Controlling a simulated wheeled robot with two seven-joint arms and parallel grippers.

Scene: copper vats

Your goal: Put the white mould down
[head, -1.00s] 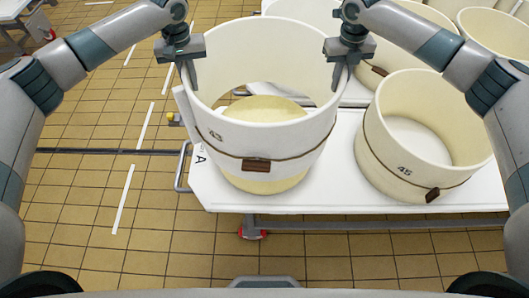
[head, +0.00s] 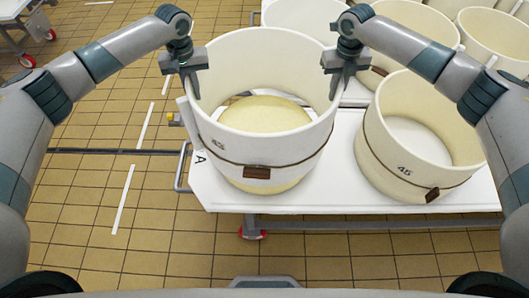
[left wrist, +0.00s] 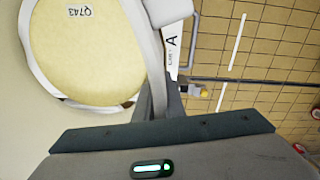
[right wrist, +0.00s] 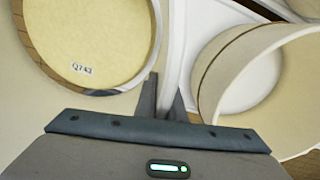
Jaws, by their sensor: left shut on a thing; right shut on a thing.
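The white mould (head: 300,150), marked 43 with a brown band and clasp, is an open ring above the left end of the white table (head: 212,192). A pale yellow cheese wheel (head: 265,115) shows through its top and below its lower edge, so the mould is raised partly around the wheel. The wheel's label shows in the left wrist view (left wrist: 85,45). My left gripper (head: 194,82) is shut on the left of the mould's rim. My right gripper (head: 336,84) is shut on the right of the rim.
Another mould (head: 412,140), marked 45, stands close on the right on the same table. More moulds (head: 408,25) stand behind. A metal handle (head: 182,168) sits at the table's left end. The tiled floor on the left is open.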

